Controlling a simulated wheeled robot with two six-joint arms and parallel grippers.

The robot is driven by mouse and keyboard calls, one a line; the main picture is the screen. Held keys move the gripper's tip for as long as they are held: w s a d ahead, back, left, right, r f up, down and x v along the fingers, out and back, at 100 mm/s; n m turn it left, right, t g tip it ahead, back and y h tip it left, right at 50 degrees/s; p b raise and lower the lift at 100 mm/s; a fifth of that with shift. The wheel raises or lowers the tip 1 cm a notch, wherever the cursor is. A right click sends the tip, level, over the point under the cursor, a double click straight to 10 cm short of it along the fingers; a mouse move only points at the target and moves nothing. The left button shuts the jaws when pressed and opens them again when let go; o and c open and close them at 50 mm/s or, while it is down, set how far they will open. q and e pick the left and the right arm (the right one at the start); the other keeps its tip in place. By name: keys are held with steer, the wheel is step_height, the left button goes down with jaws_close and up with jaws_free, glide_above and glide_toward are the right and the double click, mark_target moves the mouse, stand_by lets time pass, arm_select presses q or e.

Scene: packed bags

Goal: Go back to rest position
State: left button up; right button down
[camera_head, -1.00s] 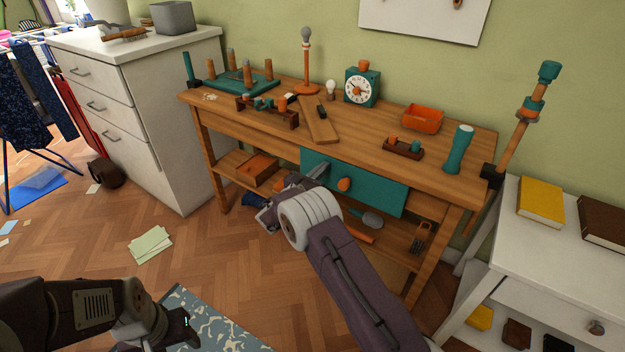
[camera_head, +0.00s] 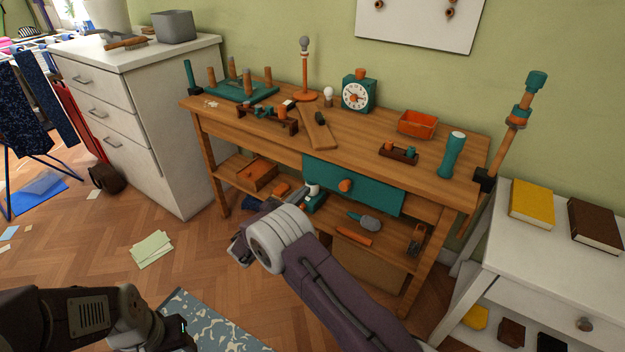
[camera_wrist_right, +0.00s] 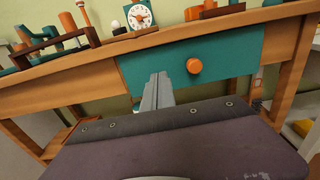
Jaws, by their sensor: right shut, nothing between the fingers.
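My right gripper (camera_head: 238,248) is in front of the workbench (camera_head: 232,122), left of and below the teal drawer front (camera_head: 352,184) in the head view. In the right wrist view its fingers (camera_wrist_right: 157,92) are shut together with nothing between them. They overlap the drawer front (camera_wrist_right: 190,62) in the picture, left of its orange knob (camera_wrist_right: 194,66). The drawer looks about flush with the bench. My left gripper (camera_head: 180,335) is low at the lower left, over the patterned rug, dark and partly cut off; its jaws cannot be made out.
The bench top holds a clock (camera_head: 357,92), an orange tray (camera_head: 417,125) and a teal flashlight (camera_head: 452,154). Its lower shelf holds an orange box (camera_head: 257,173) and tools. A white side table (camera_head: 492,246) stands right, a white dresser (camera_head: 168,95) left. Floor near the papers (camera_head: 151,249) is mostly clear.

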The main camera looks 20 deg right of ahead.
steer(key=shift+s+a, duration=0.45)
steer(key=shift+a, duration=0.05)
